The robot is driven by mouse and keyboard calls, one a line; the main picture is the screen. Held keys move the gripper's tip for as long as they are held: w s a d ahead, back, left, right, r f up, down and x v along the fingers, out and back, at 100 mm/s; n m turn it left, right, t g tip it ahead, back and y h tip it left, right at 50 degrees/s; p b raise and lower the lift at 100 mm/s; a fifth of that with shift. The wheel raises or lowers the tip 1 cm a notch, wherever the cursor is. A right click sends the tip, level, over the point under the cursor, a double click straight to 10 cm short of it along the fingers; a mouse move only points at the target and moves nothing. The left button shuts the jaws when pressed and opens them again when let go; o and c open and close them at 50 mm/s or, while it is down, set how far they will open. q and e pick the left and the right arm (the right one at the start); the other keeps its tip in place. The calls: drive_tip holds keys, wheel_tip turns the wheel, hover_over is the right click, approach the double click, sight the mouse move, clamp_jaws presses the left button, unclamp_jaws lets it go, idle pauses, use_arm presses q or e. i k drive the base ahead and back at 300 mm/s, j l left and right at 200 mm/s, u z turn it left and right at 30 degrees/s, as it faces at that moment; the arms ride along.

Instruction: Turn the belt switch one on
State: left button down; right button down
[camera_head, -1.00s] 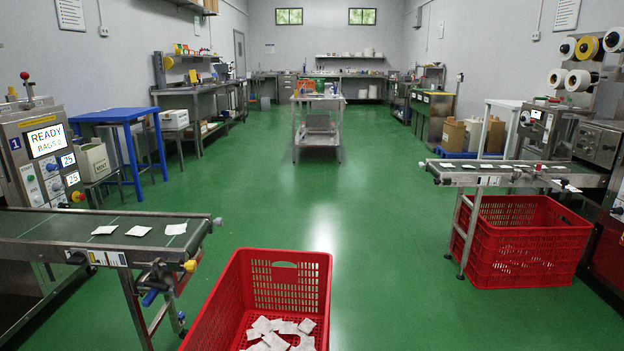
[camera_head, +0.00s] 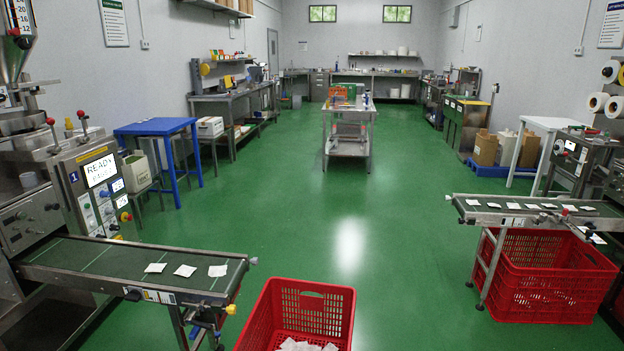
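Machine one (camera_head: 75,185) stands at the left, marked with a blue "1". Its lit screen (camera_head: 101,170) reads "READY". Its front panel (camera_head: 107,200) carries several knobs and small displays, with a red knob low on the right; which one is the belt switch I cannot tell. The belt (camera_head: 120,266) of machine one runs out to the right with 3 white teabags (camera_head: 186,271) near its end. Neither of my grippers is in view.
A red crate (camera_head: 312,296) with teabags stands past the belt's end. At the right, a second belt (camera_head: 540,212) reaches over another red crate (camera_head: 558,280). A blue table (camera_head: 157,128) stands behind machine one. The green floor (camera_head: 350,215) between the lines is clear.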

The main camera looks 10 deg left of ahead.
sight(135, 295)
drive_tip(key=u, duration=1.4)
